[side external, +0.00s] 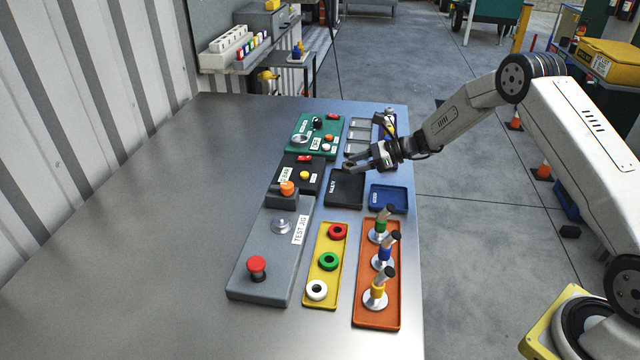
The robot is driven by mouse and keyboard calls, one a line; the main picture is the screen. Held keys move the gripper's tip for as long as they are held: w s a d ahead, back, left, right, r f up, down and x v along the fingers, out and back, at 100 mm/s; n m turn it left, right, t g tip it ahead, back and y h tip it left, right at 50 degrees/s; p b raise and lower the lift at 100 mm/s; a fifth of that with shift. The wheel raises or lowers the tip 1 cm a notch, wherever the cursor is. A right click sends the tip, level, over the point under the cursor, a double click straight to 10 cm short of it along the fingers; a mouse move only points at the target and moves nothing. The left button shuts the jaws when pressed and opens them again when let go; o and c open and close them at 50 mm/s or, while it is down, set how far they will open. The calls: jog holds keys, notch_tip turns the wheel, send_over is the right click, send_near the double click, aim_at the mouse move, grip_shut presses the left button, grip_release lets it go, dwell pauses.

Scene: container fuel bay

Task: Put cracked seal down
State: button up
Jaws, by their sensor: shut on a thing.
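My gripper (352,166) is shut at the middle of the bench, above the far edge of a black tray (345,189) with a white label. The seal between its fingertips is small, dark and mostly hidden by the fingers; I cannot make out a crack. The fingers appear a little above the tray, and I cannot tell whether the seal touches it. A yellow tray (313,299) nearer the camera holds a red ring (337,231), a green ring (329,261) and a white ring (317,290).
An orange tray (364,318) holds upright nozzles in green, blue and yellow. A blue tray (388,199) looks empty. A grey test jig (262,283), a black box (311,180) and a green panel (325,123) stand to the left. The bench's left side is clear.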

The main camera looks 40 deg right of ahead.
jog(key=shift+w+f, duration=0.15)
jog(key=shift+f, duration=0.05)
jog(key=shift+w+f, duration=0.25)
jog(key=shift+f, duration=1.6)
jog(key=shift+f, duration=0.15)
jog(key=o, duration=0.9)
jog(key=shift+o, duration=0.2)
